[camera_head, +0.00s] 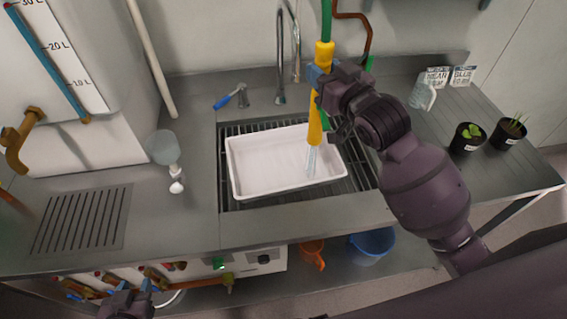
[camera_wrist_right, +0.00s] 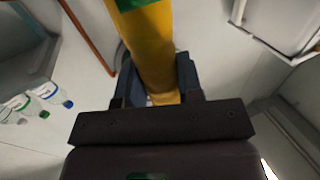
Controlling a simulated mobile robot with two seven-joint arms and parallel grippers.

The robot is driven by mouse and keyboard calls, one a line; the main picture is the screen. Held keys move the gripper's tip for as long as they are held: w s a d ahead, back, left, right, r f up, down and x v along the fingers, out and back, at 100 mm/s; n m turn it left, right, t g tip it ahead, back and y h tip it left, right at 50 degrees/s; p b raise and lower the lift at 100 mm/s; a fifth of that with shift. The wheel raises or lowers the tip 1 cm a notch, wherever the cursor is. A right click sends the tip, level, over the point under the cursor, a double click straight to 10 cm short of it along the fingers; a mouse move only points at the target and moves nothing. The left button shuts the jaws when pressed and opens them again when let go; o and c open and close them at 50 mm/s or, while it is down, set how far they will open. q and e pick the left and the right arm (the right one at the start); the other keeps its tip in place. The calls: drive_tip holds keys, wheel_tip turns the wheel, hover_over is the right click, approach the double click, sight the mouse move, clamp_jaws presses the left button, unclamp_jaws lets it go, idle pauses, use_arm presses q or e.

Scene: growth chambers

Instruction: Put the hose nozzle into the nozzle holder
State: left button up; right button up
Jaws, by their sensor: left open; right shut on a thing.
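The yellow hose nozzle (camera_head: 317,95) hangs upright from a green hose above the white tray, with pale, clear streaks below its tip that look like water. My right gripper (camera_head: 322,85) is shut on the nozzle. In the right wrist view the yellow nozzle (camera_wrist_right: 148,45) runs between the two fingers of the gripper (camera_wrist_right: 160,85). My left gripper (camera_head: 130,298) is open and empty at the bottom left, in front of the bench. I cannot make out the nozzle holder for certain.
The white tray (camera_head: 240,185) sits on the sink grate (camera_head: 364,178), below a tall faucet (camera_head: 280,60). Two potted plants (camera_head: 467,138) (camera_head: 508,134) and a clear bottle (camera_head: 422,96) stand at right. A cup (camera_head: 163,147) stands left. A blue bucket (camera_head: 372,245) is below.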

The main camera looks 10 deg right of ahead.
drive_tip(key=d, duration=1.3)
drive_tip(key=shift+s+d, duration=0.15)
drive_tip(key=shift+s, duration=0.25)
idle(0.6)
drive_tip(key=shift+r, duration=0.15)
wheel_tip(320, 180, up, 11)
idle(1.4)
drive_tip(key=shift+w, duration=0.15)
